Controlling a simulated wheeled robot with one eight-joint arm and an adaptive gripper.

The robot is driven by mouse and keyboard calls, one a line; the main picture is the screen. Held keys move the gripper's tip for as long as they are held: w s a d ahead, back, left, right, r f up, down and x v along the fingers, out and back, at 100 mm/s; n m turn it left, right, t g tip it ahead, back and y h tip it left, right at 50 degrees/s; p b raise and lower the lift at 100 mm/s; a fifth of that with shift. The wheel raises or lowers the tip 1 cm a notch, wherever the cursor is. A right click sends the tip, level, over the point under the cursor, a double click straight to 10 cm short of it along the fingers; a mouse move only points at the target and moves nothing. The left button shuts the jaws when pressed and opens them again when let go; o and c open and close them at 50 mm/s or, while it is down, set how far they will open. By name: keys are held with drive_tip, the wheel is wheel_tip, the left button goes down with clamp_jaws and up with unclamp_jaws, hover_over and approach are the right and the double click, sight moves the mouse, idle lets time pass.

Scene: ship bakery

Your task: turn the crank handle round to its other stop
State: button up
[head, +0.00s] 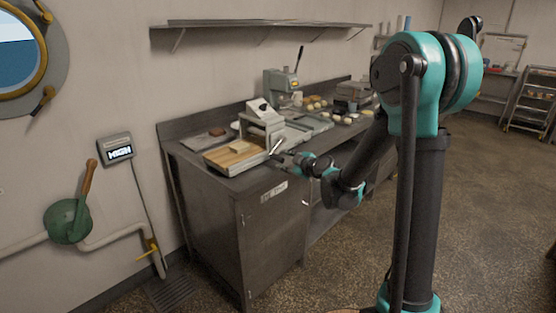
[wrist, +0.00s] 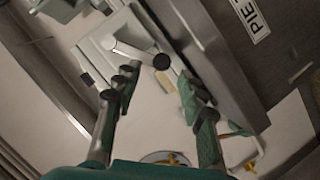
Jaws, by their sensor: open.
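The crank handle (wrist: 134,52) shows in the wrist view as a pale metal arm ending in a round black knob (wrist: 161,62). It is on a pale machine (wrist: 120,28). In the head view the machine (head: 262,122) stands at the counter's front, and the slim crank handle (head: 277,146) slants up on its right side. My gripper (head: 284,158) is just by the counter edge, close to the handle. In the wrist view my gripper (wrist: 160,88) is open, with the knob just beyond and between its fingertips. I cannot tell whether anything touches.
A wooden board (head: 230,154) lies left of the machine. The metal counter (head: 238,186) has a raised back edge. A green mixer-like machine (head: 280,82) and several small dough pieces stand farther back. A green wall valve (head: 67,222) is at left. Floor in front is clear.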

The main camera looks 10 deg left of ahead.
sight(281, 159)
drive_tip(key=shift+x, duration=3.2)
drive_tip(key=shift+c, duration=0.5)
clamp_jaws()
